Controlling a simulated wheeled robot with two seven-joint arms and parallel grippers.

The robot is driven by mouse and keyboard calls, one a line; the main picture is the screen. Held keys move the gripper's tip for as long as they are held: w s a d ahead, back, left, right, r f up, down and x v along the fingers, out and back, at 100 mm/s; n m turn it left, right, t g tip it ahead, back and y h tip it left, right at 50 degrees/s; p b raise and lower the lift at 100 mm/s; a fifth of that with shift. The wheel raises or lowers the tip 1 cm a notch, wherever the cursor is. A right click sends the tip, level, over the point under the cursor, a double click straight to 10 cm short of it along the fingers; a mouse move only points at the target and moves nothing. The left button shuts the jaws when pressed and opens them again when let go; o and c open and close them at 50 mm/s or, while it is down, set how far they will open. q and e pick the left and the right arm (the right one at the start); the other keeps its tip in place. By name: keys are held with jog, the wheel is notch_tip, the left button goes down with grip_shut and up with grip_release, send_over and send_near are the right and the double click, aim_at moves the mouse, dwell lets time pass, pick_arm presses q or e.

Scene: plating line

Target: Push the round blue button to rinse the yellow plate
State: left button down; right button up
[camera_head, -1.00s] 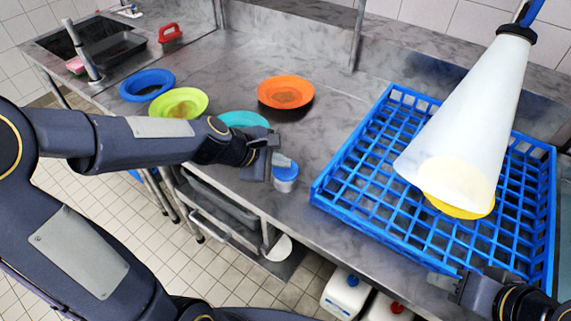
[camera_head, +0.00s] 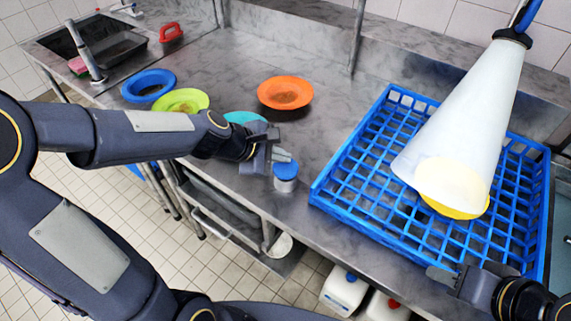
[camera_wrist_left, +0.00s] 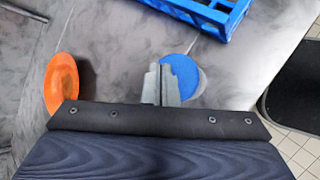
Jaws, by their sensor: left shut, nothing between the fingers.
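The round blue button (camera_head: 286,169) tops a short grey cylinder near the front edge of the counter. My left gripper (camera_head: 283,158) is shut and empty, its fingertips over the button's far left edge. In the left wrist view the blue button (camera_wrist_left: 184,76) lies beside the closed fingers (camera_wrist_left: 158,84), which cover part of it; I cannot tell if they touch. The yellow plate (camera_head: 461,213) sits in the blue rack (camera_head: 345,190), under a whitish spray cone (camera_head: 460,125) from a black nozzle. My right gripper (camera_head: 440,276) is at the rack's front edge; its jaw opening is unclear.
An orange plate (camera_head: 285,93), a lime plate (camera_head: 181,101), a blue plate (camera_head: 148,85) and a partly hidden turquoise plate (camera_head: 245,118) lie on the counter. A sink (camera_head: 90,50) is at the far left.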

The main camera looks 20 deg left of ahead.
aim_at(281, 168)
pick_arm(q)
jog(key=shift+r+p, duration=2.3)
jog(key=shift+r, duration=0.2)
jog(key=shift+f, duration=0.1)
jog(key=s+a+r+m+y, duration=0.1)
jog(key=s+a+m, duration=0.2)
jog(key=s+m, duration=0.5)
jog(key=s+a+r+m+g+y, duration=0.1)
jog(key=s+a+r+m, duration=0.1)
jog(key=s+m, duration=0.6)
jog(key=s+a, duration=0.1)
jog(key=s, duration=0.4)
jog(key=shift+s+a+r+m+y, duration=0.15)
jog(key=shift+a+m+y, duration=0.15)
dwell(0.6)
